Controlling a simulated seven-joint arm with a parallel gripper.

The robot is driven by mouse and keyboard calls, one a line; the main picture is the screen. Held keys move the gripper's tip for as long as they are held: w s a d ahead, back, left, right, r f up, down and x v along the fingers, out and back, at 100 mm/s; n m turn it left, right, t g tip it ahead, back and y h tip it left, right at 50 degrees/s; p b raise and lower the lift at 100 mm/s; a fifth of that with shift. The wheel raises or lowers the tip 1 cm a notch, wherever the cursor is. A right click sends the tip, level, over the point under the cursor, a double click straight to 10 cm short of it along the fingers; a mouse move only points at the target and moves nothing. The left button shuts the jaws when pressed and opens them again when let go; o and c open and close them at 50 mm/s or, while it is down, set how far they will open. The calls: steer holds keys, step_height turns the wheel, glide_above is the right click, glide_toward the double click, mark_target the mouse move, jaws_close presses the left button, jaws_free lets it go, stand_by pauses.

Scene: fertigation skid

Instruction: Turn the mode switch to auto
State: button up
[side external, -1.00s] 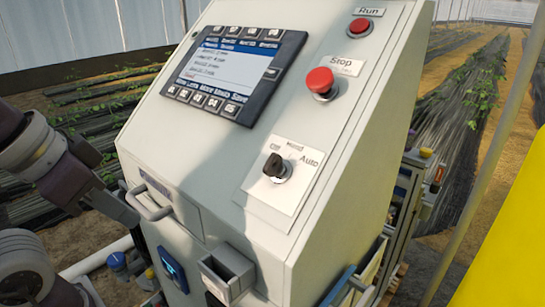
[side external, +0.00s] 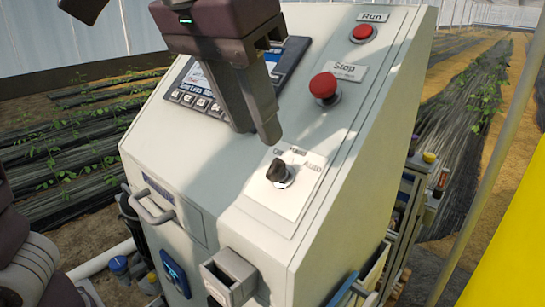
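The mode switch (side external: 280,173) is a black knob on a white plate (side external: 302,195) on the sloped panel of the pale cabinet. "Off" is printed at the plate's upper left, a small blurred label at top middle, and "Auto" at right. The knob appears turned toward the "Off" side, not toward "Auto". My gripper (side external: 256,138) points down from the top of the view, over the screen's right part. Its fingertips are up and left of the knob, apart from it in the picture. The fingers overlap in this view, so their opening is unclear. Nothing shows held.
A red stop button (side external: 324,86) and a red button under the "Run" label (side external: 363,33) stand out right of my gripper. The screen (side external: 203,83) is partly hidden behind it. A drawer handle (side external: 150,207) and an open grey box (side external: 228,273) project from the front below.

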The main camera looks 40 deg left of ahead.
mark_target(274, 163)
steer(key=x, duration=0.7)
steer(key=shift+w+d+r, duration=0.1)
steer(key=shift+d, duration=0.15)
steer(key=shift+c, duration=0.4)
jaws_close()
